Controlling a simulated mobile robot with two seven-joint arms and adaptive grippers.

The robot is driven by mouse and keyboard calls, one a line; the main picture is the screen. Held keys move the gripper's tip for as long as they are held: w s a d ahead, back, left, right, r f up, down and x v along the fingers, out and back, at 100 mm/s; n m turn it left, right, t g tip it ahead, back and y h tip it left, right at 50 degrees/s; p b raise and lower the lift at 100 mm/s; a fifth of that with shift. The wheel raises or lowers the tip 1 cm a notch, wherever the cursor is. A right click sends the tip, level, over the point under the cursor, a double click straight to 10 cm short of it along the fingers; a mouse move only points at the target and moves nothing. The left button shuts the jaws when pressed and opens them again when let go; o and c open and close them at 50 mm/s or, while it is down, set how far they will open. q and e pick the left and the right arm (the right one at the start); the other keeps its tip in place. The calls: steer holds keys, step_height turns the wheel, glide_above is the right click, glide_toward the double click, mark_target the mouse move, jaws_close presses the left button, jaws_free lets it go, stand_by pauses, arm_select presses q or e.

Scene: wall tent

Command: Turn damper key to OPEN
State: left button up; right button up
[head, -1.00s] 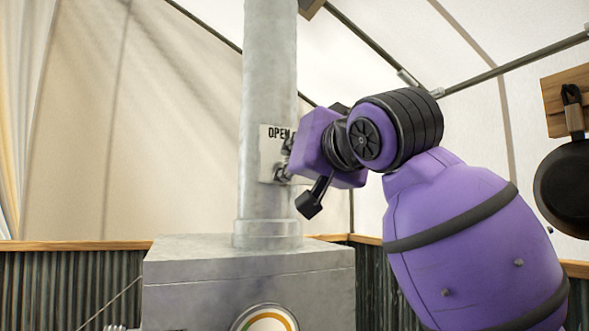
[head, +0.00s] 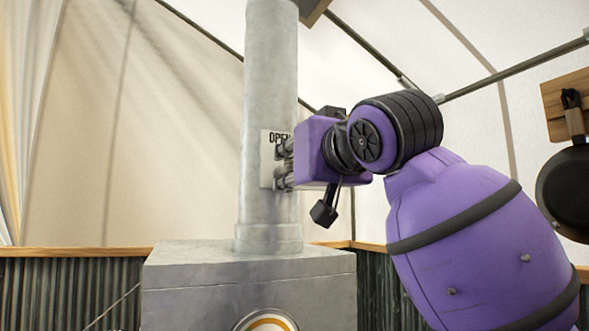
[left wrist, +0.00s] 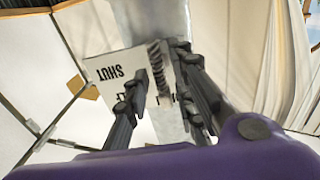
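The damper plate (head: 268,160) is a pale sign on the grey stove pipe (head: 270,60). It reads OPEN in the head view; the wrist view shows SHUT upside down on the plate (left wrist: 104,66). The damper key's dark coiled handle (left wrist: 158,68) stands out between my fingers in the wrist view; in the head view my gripper hides it. My left gripper (head: 282,166) is at the plate, its fingers apart, one each side of the handle. The left gripper (left wrist: 163,85) seems open, with gaps beside the coil; contact is unclear. My right gripper is not visible.
The grey stove top (head: 200,252) lies below the pipe, with a round gauge (head: 265,322) on its front. A black pan (head: 567,190) hangs from a wooden board (head: 566,100) at the right. Tent canvas and corrugated panels (head: 60,290) stand behind.

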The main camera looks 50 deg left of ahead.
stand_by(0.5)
arm_select(q)
steer(key=v, duration=0.7)
stand_by(0.3)
steer(key=v, duration=1.2)
steer(key=shift+r, duration=0.1)
